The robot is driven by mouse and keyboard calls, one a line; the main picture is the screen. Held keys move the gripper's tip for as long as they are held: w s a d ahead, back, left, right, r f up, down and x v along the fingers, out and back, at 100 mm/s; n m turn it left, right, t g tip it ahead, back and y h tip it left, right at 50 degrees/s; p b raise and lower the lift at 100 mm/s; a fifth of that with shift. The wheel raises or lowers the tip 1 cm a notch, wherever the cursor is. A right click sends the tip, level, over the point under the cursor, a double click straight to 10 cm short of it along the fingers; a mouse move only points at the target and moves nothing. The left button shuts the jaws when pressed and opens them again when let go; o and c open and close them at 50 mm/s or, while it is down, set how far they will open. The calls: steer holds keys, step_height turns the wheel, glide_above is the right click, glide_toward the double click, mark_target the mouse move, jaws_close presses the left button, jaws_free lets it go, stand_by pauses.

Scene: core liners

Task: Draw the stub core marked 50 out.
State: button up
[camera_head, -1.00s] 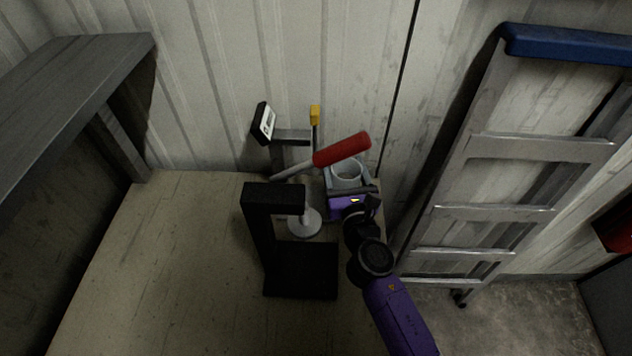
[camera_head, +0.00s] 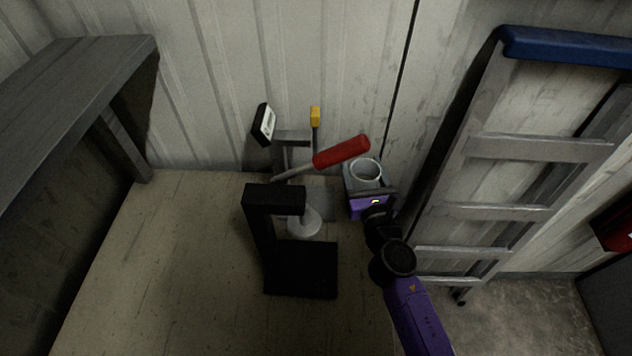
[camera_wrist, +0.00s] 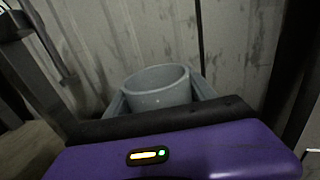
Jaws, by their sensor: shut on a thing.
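My gripper (camera_head: 362,188) is at the right back edge of the table, shut on a grey hollow cylinder (camera_head: 366,172), which I take to be the stub core. No number 50 can be read on it in either view. In the wrist view the cylinder (camera_wrist: 157,92) stands upright between the grey fingers, with its open rim up. Its lower part is hidden behind my gripper's body. It is to the right of the lever press with the red handle (camera_head: 341,150) and apart from it.
A black C-shaped stand (camera_head: 300,270) with a pale round disc (camera_head: 304,221) is left of my gripper. A small display (camera_head: 264,123) and a yellow-topped post (camera_head: 315,116) stand at the back. A ladder (camera_head: 540,147) leans at the right. The table's left part is clear.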

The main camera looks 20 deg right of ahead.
mark_target(376, 168)
steer(key=shift+s+d+r+p, duration=0.1)
steer(key=shift+s+d, duration=0.15)
steer(key=shift+d, duration=0.25)
steer(key=shift+s+d+f+p, duration=0.1)
steer(key=shift+s+d, duration=0.15)
steer(key=shift+d, duration=0.3)
steer(key=shift+s+d+r+p, duration=0.1)
steer(key=shift+s+d, duration=0.15)
steer(key=shift+d, duration=0.25)
step_height(376, 168, up, 5)
steer(key=p, duration=0.3)
stand_by(0.3)
stand_by(0.4)
